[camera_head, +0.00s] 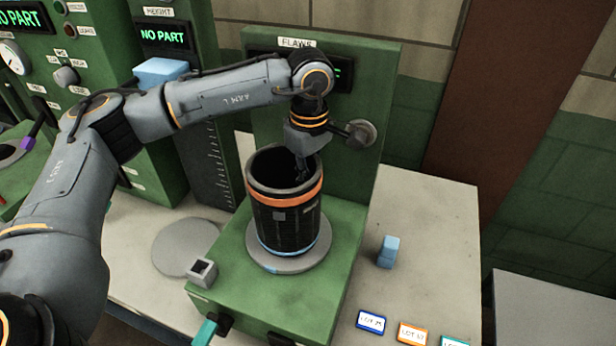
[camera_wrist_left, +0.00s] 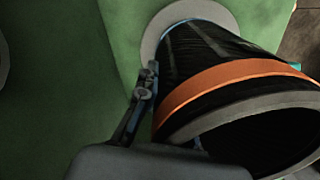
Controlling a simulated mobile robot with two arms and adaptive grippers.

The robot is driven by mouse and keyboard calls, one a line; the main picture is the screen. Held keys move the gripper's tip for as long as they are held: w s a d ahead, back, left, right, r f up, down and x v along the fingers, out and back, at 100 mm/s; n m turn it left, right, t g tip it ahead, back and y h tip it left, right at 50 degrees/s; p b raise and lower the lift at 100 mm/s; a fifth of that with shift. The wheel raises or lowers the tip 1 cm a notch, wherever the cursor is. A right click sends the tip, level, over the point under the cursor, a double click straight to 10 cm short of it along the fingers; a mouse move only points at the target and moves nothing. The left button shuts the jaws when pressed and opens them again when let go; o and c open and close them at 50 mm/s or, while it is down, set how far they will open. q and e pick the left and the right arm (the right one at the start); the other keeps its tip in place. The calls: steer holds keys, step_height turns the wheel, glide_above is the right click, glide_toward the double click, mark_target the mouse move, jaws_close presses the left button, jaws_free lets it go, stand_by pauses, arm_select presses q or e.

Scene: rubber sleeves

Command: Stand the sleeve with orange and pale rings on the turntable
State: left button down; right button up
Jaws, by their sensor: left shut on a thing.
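The black sleeve (camera_head: 284,215) has an orange ring near its open top and a pale blue ring at its lower end. It is upright over the round grey turntable (camera_head: 262,262) on the green machine labelled FLAWS; its lower end appears to rest on the disc. My left gripper (camera_head: 302,172) reaches down at the sleeve's far right rim and is shut on its wall. In the left wrist view the sleeve (camera_wrist_left: 215,85) shows its orange ring and open mouth, with a gripper finger along its side and the turntable (camera_wrist_left: 160,28) behind its far end. My right gripper is not in view.
The FLAWS panel (camera_head: 390,75) with a round knob (camera_head: 361,133) stands close behind. A small grey square socket (camera_head: 202,271) sits at the machine's front left corner. Lot cards (camera_head: 371,322) lie at front.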

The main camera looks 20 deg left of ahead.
arm_select(q)
steer(key=c, duration=1.5)
jaws_free()
step_height(320, 180, up, 11)
steer(key=b, duration=0.3)
steer(key=shift+w+d+r, duration=0.1)
steer(key=shift+w, duration=0.05)
steer(key=shift+r, duration=0.55)
